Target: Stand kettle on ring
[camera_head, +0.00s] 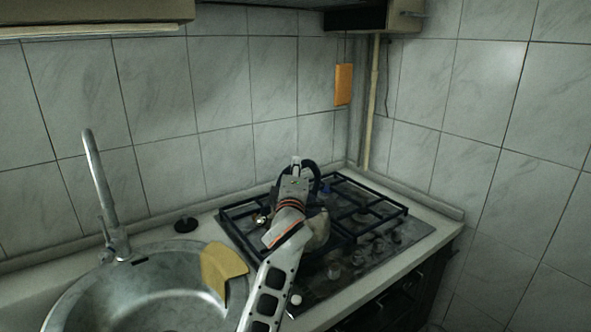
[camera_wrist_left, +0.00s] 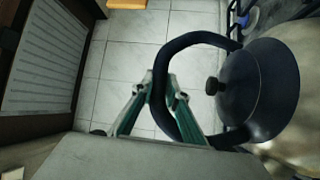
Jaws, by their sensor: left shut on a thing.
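The kettle has a cream body (camera_head: 319,229) and a dark arched handle (camera_head: 314,174), and my left arm hides much of it in the head view. In the left wrist view its handle (camera_wrist_left: 190,41) passes between my fingers, beside the dark lid (camera_wrist_left: 258,88) with a black knob. My left gripper (camera_head: 296,164) is shut on the handle; its fingers also show in the left wrist view (camera_wrist_left: 166,96). The kettle is at the gas hob (camera_head: 384,246); whether it touches the grate I cannot tell. The rings under it are hidden. My right gripper is out of view.
A steel sink (camera_head: 150,292) with a tall tap (camera_head: 98,185) and a yellow cloth (camera_head: 222,266) lies left. Tiled walls close the back and right.

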